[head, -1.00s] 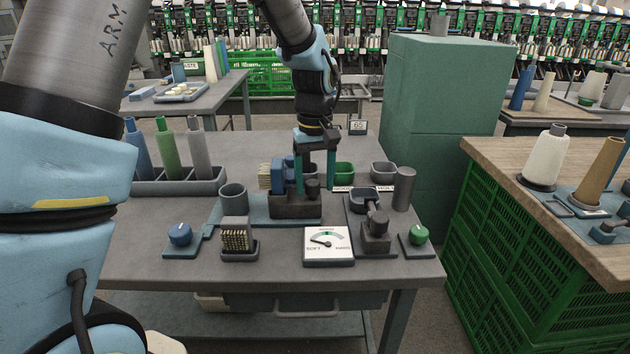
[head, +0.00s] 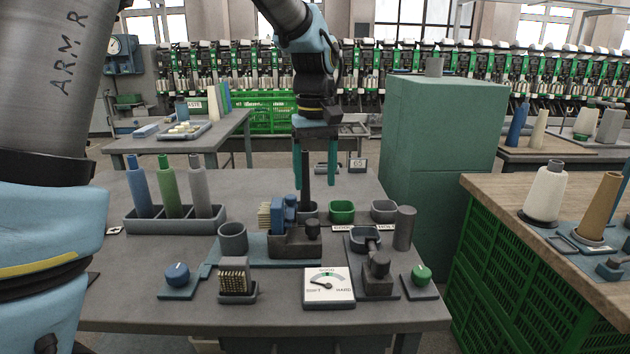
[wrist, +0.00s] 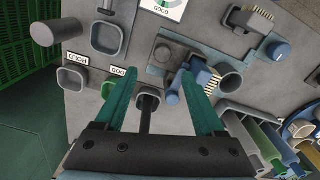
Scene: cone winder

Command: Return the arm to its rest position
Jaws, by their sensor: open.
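My gripper (head: 316,176) is open and empty above the grey table (head: 150,285), with its two teal fingers pointing down. In the head view it hangs over the back of the dark fixture (head: 296,243) with the blue block and brush. A dark upright rod (head: 305,180) shows between the fingers, standing in a grey cup; I cannot tell that either finger touches it. In the wrist view the fingers (wrist: 160,95) are spread, with the rod (wrist: 145,120) between them.
A rack with blue, green and grey cones (head: 172,219) stands at left. A green bin (head: 342,209) and grey bin (head: 384,209) lie right of the gripper. A gauge (head: 329,287) is in front. A tall green cabinet (head: 440,140) stands at right.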

